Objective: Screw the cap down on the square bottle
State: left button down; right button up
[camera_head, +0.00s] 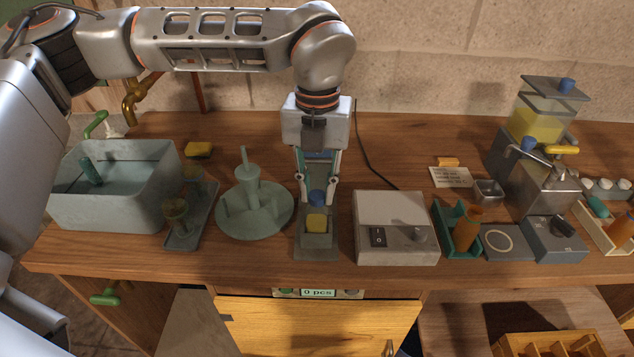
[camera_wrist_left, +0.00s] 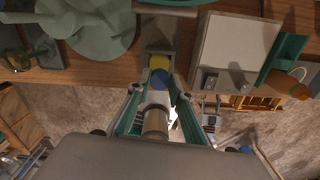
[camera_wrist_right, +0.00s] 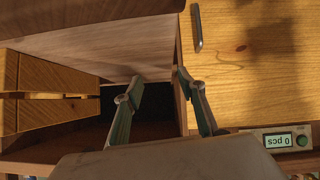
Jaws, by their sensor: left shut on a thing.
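The square bottle (camera_head: 316,223), with yellow contents, stands upright in a grey holder (camera_head: 315,252) near the table's front middle. A blue cap (camera_head: 316,197) is at its top; I cannot tell how far down it sits on the neck. My left gripper (camera_head: 317,194) points down over the bottle, shut on the cap. In the left wrist view the cap (camera_wrist_left: 157,80) lies between the fingertips (camera_wrist_left: 157,82), with the yellow bottle (camera_wrist_left: 159,62) just beyond. My right gripper (camera_wrist_right: 160,77) is open and empty, below table height, facing wooden furniture.
A green round stand (camera_head: 272,218) is left of the holder and a switch box (camera_head: 395,240) close on its right. A blue-grey basin (camera_head: 120,205) stands far left, a dispensing machine (camera_head: 540,185) at right. A counter display (camera_head: 318,293) is on the front edge.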

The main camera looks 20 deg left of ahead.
pick_arm(q)
jog(key=m+p, duration=0.1)
jog(key=m, duration=0.3)
jog(key=shift+r+p, duration=0.1)
jog(key=shift+p, duration=0.2)
pick_arm(e)
jog(key=r, duration=0.2)
jog(key=shift+w+a+r, duration=0.1)
jog(key=shift+w+r, duration=0.2)
jog(key=shift+w, duration=0.05)
pick_arm(q)
jog(key=m+p, duration=0.1)
jog(key=m, duration=0.2)
jog(key=shift+m, duration=0.3)
pick_arm(e)
jog(key=shift+r, duration=0.6)
pick_arm(q)
jog(key=shift+m+p, duration=0.5)
jog(key=shift+m, duration=0.5)
pick_arm(e)
jog(key=shift+r, duration=0.25)
pick_arm(q)
jog(key=c, duration=1.8)
grip_release()
jog(key=shift+o, duration=0.4)
jog(key=shift+a, duration=0.15)
pick_arm(e)
jog(key=shift+a+r, duration=0.1)
pick_arm(q)
jog(key=shift+c, duration=0.5)
